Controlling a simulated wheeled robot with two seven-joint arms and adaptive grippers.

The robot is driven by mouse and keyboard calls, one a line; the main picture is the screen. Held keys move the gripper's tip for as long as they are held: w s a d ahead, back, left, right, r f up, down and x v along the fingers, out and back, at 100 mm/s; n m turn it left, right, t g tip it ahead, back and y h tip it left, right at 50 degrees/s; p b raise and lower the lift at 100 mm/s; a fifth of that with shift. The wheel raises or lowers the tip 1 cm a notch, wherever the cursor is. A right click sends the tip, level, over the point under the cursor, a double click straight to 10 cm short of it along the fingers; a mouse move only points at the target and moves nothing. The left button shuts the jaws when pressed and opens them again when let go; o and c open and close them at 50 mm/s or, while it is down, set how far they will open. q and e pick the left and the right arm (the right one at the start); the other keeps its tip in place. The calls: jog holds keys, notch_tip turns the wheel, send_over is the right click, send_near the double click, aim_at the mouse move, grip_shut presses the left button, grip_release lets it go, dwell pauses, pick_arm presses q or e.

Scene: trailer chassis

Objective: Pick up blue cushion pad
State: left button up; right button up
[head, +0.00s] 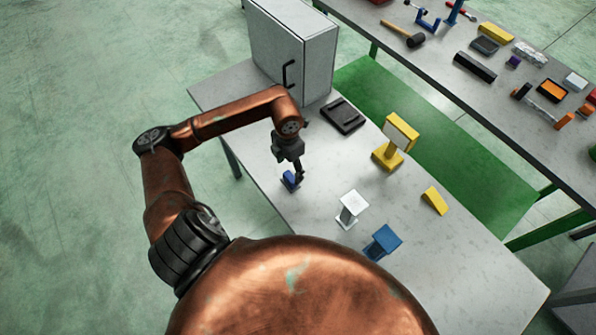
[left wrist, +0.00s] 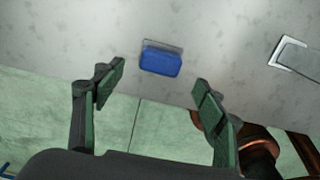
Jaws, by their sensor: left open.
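The blue cushion pad (head: 290,180) is a small blue block on the near left part of the grey table, close to its edge. In the left wrist view the pad (left wrist: 161,61) lies on a thin grey plate or edge, ahead of the fingers and roughly between them. My left gripper (head: 297,172) is over the pad in the head view and partly hides it. In the left wrist view its two fingers (left wrist: 158,88) are wide apart with nothing between their tips. My right gripper is in neither view.
On the table (head: 470,265) stand a grey cabinet (head: 300,50), a black tray (head: 343,116), a yellow stand (head: 394,142), a white stand (head: 350,207), a blue stand (head: 383,241) and a yellow wedge (head: 434,201). A second table (head: 420,75) behind holds several tools.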

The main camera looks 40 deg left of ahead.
aim_at(290, 177)
pick_arm(q)
jog(key=shift+w+f, duration=0.15)
jog(key=shift+f, duration=0.65)
notch_tip(290, 177, down, 3)
jog(key=shift+d+r+p, duration=0.15)
jog(key=shift+p, duration=0.15)
notch_tip(290, 177, down, 2)
jog(key=shift+f, duration=0.65)
jog(key=c, duration=1.5)
jog(key=shift+o, duration=0.2)
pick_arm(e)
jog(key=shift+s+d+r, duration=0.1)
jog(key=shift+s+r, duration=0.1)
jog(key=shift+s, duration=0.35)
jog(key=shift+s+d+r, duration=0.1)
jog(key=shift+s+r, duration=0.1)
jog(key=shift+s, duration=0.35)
